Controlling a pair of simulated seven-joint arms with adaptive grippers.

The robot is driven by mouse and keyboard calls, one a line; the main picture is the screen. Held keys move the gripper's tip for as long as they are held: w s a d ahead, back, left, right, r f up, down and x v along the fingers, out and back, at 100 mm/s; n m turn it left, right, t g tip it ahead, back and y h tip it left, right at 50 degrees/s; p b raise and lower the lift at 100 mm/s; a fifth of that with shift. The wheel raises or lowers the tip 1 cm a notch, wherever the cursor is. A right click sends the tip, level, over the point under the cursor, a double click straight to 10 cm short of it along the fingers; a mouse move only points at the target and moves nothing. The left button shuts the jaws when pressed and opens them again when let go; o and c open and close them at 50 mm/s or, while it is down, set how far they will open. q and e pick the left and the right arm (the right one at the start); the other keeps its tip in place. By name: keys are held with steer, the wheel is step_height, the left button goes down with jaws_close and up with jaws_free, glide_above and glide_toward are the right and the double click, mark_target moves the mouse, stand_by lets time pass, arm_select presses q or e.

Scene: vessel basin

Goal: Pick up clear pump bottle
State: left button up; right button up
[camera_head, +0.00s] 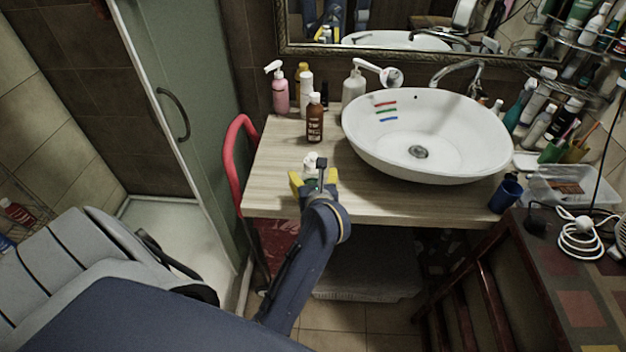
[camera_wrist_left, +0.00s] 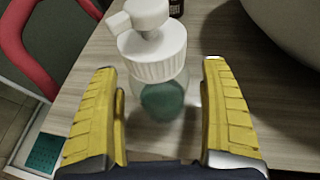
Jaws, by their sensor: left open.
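The clear pump bottle (camera_wrist_left: 162,100) stands upright on the wooden countertop in the left wrist view. It has a ribbed white pump cap and a teal lower part. In the head view only its white pump top (camera_head: 311,160) shows clearly, and my gripper hides the rest. My left gripper (camera_head: 313,180) is open over the counter's front part, with yellow fingers pointing at the bottle. In the left wrist view the bottle is between and just ahead of the spread fingers (camera_wrist_left: 159,72), with gaps on both sides. My right gripper is not in view.
A brown bottle (camera_head: 315,122) stands behind the clear one. A white basin (camera_head: 430,110) is close on the right. Pink (camera_head: 280,95) and white (camera_head: 353,88) pump bottles stand at the back. A red curved rail (camera_head: 230,165) borders the counter's left side.

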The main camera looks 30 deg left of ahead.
mark_target(314, 155)
arm_select(q)
steer(key=c, duration=1.3)
step_height(314, 155, up, 8)
steer(key=shift+r, duration=0.2)
steer(key=shift+c, duration=0.2)
steer(key=shift+w+n+y, duration=0.1)
steer(key=shift+n+y, duration=0.2)
